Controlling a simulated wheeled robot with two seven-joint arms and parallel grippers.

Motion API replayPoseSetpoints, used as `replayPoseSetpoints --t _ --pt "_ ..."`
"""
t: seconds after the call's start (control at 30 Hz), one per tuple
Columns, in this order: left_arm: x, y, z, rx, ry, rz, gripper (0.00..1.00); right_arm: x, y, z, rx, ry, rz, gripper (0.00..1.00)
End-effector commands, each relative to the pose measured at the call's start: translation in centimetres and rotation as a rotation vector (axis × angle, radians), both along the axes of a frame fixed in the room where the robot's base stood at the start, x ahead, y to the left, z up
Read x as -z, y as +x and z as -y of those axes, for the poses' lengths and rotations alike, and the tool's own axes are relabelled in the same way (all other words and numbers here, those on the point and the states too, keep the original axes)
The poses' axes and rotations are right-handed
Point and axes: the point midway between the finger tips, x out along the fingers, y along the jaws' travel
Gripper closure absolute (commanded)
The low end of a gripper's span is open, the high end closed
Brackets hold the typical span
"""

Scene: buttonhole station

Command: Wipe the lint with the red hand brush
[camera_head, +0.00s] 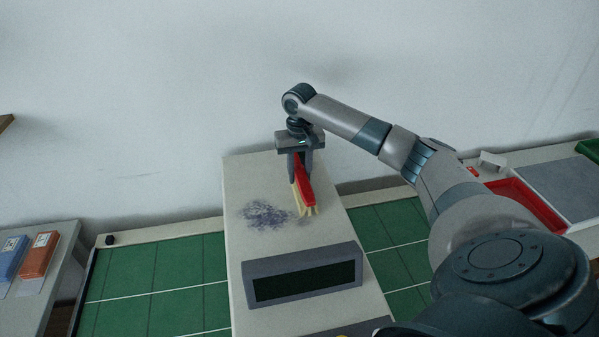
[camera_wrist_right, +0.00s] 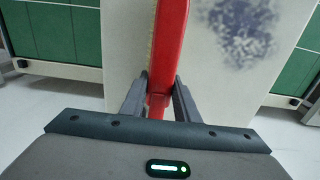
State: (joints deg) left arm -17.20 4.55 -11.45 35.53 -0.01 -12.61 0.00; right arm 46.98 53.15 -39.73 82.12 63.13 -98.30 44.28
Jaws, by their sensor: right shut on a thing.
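The red hand brush (camera_head: 304,188) has a red back and pale bristles. My right gripper (camera_head: 300,165) is shut on its handle above the beige machine top. In the right wrist view the brush (camera_wrist_right: 169,45) stands between the two fingers of my right gripper (camera_wrist_right: 158,100). The lint (camera_head: 265,214) is a dark grey-purple patch on the machine top, just left of the bristles in the head view; it also shows in the right wrist view (camera_wrist_right: 240,28). The bristle tips are at the patch's right edge; I cannot tell whether they touch the surface. My left gripper is not in view.
The beige machine top (camera_head: 245,175) carries a dark display panel (camera_head: 303,276) in front of the lint. Green gridded mats (camera_head: 160,275) lie on both sides. A red tray (camera_head: 527,204) is at the right. Blue (camera_head: 10,258) and orange (camera_head: 39,255) boxes sit far left.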

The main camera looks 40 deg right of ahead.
Motion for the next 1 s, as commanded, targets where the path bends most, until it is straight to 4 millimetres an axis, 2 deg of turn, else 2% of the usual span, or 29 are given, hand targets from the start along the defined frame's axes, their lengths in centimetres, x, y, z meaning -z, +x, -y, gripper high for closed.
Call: replayPoseSetpoints --t 0.27,0.7,1.0 --pt "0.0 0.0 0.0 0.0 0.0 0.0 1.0 0.1 0.1 -0.2 0.001 0.0 0.0 0.93" --pt "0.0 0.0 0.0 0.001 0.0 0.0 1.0 0.1 1.5 -2.7 0.0 0.001 0.0 0.93" --pt "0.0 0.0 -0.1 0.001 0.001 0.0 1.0 0.0 1.7 -3.0 0.001 0.0 0.0 0.93"
